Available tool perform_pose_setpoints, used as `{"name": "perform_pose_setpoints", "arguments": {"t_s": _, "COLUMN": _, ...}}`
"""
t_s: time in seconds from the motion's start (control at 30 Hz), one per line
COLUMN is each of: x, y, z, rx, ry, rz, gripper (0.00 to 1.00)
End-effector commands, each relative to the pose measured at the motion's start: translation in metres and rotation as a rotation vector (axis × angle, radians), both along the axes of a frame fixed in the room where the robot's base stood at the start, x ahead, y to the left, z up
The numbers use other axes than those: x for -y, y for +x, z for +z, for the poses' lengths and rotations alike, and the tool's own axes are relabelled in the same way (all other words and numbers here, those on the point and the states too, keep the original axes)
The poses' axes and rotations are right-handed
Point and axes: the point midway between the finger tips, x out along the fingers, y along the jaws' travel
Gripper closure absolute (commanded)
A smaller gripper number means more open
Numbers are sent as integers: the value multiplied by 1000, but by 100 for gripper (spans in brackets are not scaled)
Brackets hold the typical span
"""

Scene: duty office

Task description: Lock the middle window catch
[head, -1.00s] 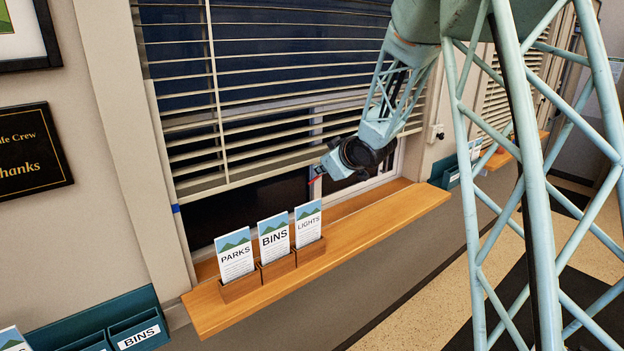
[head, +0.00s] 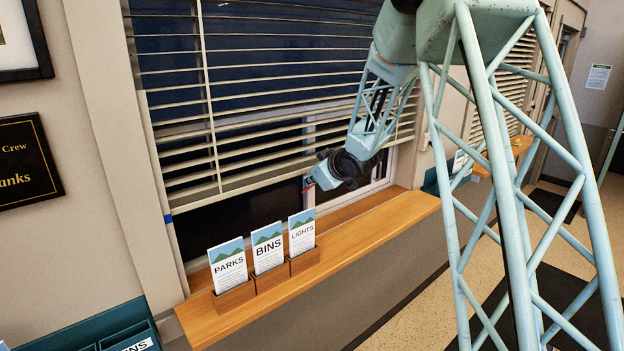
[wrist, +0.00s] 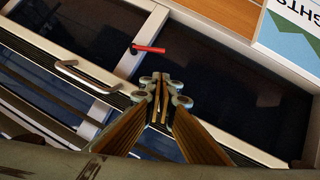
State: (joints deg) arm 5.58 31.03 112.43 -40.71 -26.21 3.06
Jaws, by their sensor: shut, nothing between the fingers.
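The window catch shows as a small red lever (wrist: 148,49) on a dark pivot, fixed to the pale window frame (wrist: 138,42) in the wrist view. The lever lies across the frame and points right. My gripper (wrist: 160,82) is shut and empty. In the wrist picture its fingertips sit just below the lever, with a gap showing between them. In the head view my gripper (head: 310,182) is at the window, under the blind's lower edge and above the sill; it largely hides the catch there.
A metal pull handle (wrist: 85,76) is left of the catch. Slatted blinds (head: 270,110) cover the upper window. Leaflets in wooden holders (head: 268,247) stand on the wooden sill (head: 375,228), close to my gripper; its right part is clear.

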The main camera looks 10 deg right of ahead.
Motion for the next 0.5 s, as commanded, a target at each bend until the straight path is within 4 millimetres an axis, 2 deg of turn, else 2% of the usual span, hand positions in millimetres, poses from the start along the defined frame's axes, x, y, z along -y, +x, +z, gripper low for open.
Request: {"name": "perform_pose_setpoints", "arguments": {"t_s": 0.5, "x": -11, "y": 41, "z": -25, "rx": 1, "ry": 0, "rz": 0, "gripper": 100}}
